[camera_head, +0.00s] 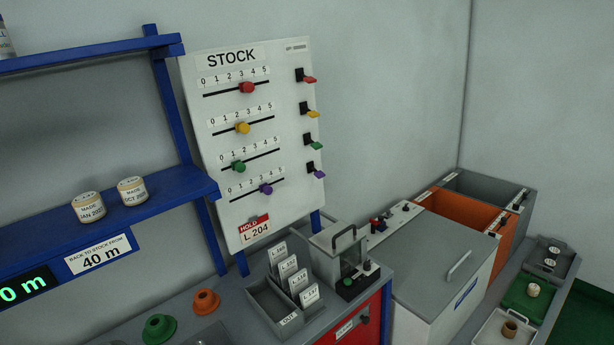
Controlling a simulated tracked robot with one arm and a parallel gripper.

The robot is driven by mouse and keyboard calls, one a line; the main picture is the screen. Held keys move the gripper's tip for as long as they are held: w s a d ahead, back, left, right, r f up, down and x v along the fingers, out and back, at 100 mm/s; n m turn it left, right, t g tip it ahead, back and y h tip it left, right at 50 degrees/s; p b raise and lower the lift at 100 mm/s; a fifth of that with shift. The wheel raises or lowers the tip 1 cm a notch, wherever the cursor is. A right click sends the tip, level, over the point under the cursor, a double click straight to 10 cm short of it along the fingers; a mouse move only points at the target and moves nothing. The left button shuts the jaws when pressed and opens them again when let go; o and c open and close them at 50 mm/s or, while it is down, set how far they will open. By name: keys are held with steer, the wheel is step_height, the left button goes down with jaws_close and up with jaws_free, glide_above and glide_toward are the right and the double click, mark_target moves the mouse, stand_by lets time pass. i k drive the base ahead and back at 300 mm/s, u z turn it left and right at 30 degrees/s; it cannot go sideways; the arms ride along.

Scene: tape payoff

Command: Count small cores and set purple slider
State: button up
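The white STOCK board (291,215) stands at centre, with four sliders on scales from 0 to 5. The purple slider (266,189) is the lowest, its knob near 3. Above it are the green slider (239,166) near 1, the yellow slider (242,128) near 2 and the red slider (247,87) near 3. Possible cores are an orange ring-like piece (206,301) and a green one (159,328) on the bench, and a small brown ring (510,328) in a tray at lower right. Which count as small cores I cannot tell. My gripper is not in view.
Coloured flags, including a purple one (317,174), line the board's right side. Two labelled rolls (88,207) stand on the blue shelf (165,194). A card rack (262,297), a clear-fronted device (352,262), a grey lidded box (436,252) and an orange bin (462,208) crowd the right.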

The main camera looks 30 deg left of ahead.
mark_target(267, 190)
steer(key=u, duration=0.45)
steer(key=i, duration=1.25)
steer(key=u, duration=0.65)
steer(key=i, duration=0.25)
steer(key=u, duration=0.35)
